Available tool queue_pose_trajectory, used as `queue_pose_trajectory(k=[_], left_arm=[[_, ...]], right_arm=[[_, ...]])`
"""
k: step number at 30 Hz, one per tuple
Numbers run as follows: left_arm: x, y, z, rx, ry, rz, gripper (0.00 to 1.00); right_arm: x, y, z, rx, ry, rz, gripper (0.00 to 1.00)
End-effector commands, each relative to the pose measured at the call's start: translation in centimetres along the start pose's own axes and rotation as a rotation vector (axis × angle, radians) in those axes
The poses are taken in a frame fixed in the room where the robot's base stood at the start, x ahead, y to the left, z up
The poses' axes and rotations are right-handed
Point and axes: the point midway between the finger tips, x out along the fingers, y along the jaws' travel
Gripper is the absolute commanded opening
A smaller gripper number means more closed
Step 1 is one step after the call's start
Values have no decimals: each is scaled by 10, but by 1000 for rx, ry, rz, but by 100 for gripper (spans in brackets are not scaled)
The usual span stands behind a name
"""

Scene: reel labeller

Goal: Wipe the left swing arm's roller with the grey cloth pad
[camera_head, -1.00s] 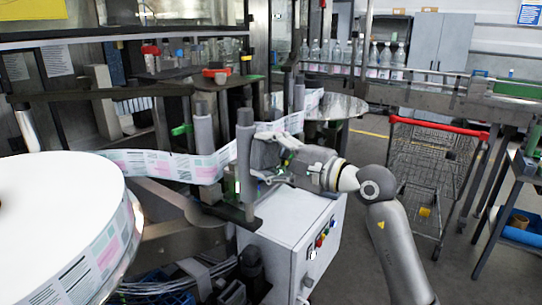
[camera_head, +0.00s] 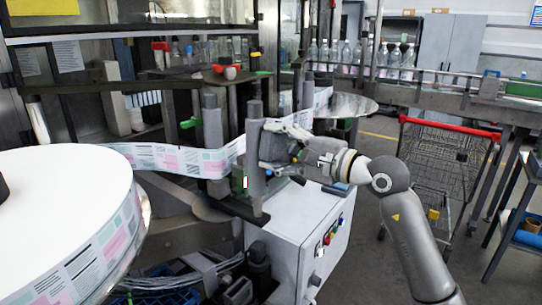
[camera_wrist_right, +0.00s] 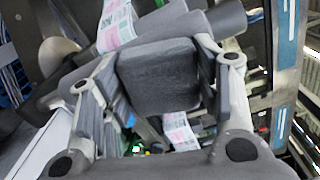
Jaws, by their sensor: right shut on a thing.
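The grey cloth pad (camera_wrist_right: 158,75) is a dark grey block between the fingers of my right gripper (camera_wrist_right: 160,88), which is shut on it. In the head view my right gripper (camera_head: 268,152) is at the right side of an upright grey roller (camera_head: 255,130); the pad is hard to make out there. A second grey roller (camera_head: 212,135) stands to its left, with the label web (camera_head: 175,160) running past. In the wrist view grey rollers (camera_wrist_right: 205,22) lie just beyond the pad's far edge; I cannot tell whether they touch. My left gripper is out of view.
A large white label reel (camera_head: 60,200) fills the lower left. A white control box (camera_head: 300,230) with coloured buttons stands below my gripper. A cart with a red handle (camera_head: 450,128) stands at the right, and a conveyor with bottles (camera_head: 390,75) runs behind.

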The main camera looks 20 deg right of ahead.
Motion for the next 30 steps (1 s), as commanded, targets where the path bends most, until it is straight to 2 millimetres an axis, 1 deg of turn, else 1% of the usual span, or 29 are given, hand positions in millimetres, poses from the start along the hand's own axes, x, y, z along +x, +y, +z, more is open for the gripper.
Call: queue_pose_trajectory(k=[1,3,10,14,21,24,30], left_arm=[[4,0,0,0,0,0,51],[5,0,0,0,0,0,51],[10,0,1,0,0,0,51],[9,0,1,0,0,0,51],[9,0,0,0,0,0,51],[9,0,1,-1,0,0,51],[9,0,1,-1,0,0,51]], right_arm=[[0,0,-4,-1,1,-1,38],[-1,-2,-6,-1,0,-2,38],[2,-1,-7,-2,-1,-1,38],[2,-1,1,-2,-2,-1,38],[1,5,22,-3,-3,0,38],[0,6,29,-2,-3,0,38],[0,7,32,-1,-1,0,38]])
